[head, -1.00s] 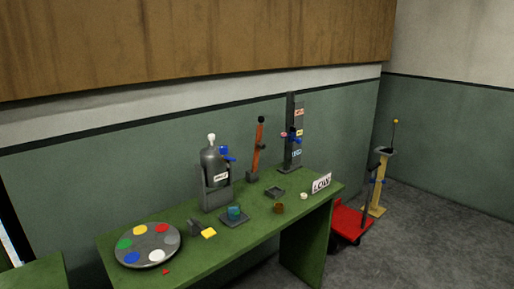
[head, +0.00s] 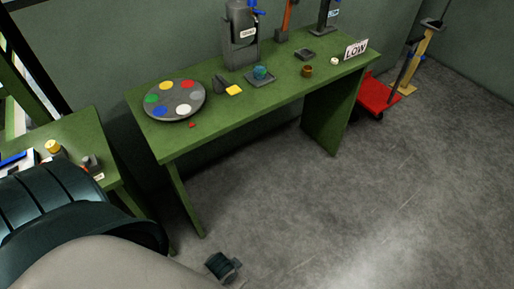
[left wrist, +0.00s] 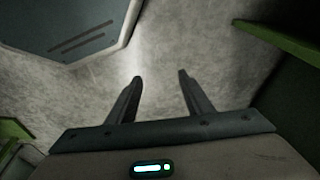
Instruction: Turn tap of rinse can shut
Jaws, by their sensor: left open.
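The rinse can (head: 239,18) is a grey cylinder with a small white label, on a grey stand at the back of the green table. Its top is cut off by the upper edge of the head view. Its blue tap (head: 257,12) sticks out on the right side, near that edge; its handle position is too small to tell. My left gripper (left wrist: 160,77) is open and empty above bare floor in the left wrist view, well away from the can. In the head view my left arm fills the lower left. My right gripper is not in view.
A second green table (head: 85,135) stands left. A red cart (head: 377,92) stands right. Open floor lies in front.

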